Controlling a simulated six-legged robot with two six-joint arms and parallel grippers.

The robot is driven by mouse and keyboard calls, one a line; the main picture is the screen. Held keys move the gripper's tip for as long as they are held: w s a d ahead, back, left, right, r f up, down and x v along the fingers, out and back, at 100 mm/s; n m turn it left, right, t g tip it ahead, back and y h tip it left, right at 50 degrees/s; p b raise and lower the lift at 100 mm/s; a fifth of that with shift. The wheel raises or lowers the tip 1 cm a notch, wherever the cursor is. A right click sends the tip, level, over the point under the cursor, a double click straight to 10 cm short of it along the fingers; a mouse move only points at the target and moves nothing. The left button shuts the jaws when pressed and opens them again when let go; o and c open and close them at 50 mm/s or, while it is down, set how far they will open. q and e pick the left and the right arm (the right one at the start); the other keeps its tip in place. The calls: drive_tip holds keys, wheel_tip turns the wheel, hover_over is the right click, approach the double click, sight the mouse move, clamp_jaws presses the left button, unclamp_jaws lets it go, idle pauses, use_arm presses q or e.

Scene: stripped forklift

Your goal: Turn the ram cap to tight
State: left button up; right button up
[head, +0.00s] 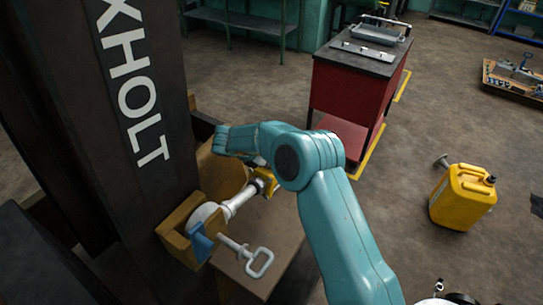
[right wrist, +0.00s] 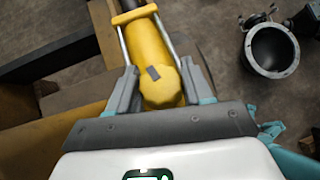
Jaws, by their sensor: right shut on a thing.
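The ram cap (right wrist: 162,92) is a yellow faceted knob with a small grey mark, centred in the right wrist view. My right gripper (right wrist: 159,76) is shut on it, one grey finger along each side. Beyond it is a yellow body with a crossbar (right wrist: 134,16) and two silver rods. In the head view, a silver rod (head: 240,198) with a yellow end (head: 264,182) runs up from the wooden block at the mast's foot. My teal right arm hides the right fingers and the cap there. My left gripper is not in view.
The dark forklift mast (head: 135,100) stands at the left. A red cabinet (head: 343,95) and a yellow can (head: 463,198) stand right, with open floor between. A dark round vessel (right wrist: 272,50) shows in the wrist view.

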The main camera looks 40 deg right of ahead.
drive_tip(key=shift+m+g, duration=1.1)
drive_tip(key=shift+g, duration=0.1)
drive_tip(key=o, duration=1)
drive_tip(key=shift+c, duration=0.2)
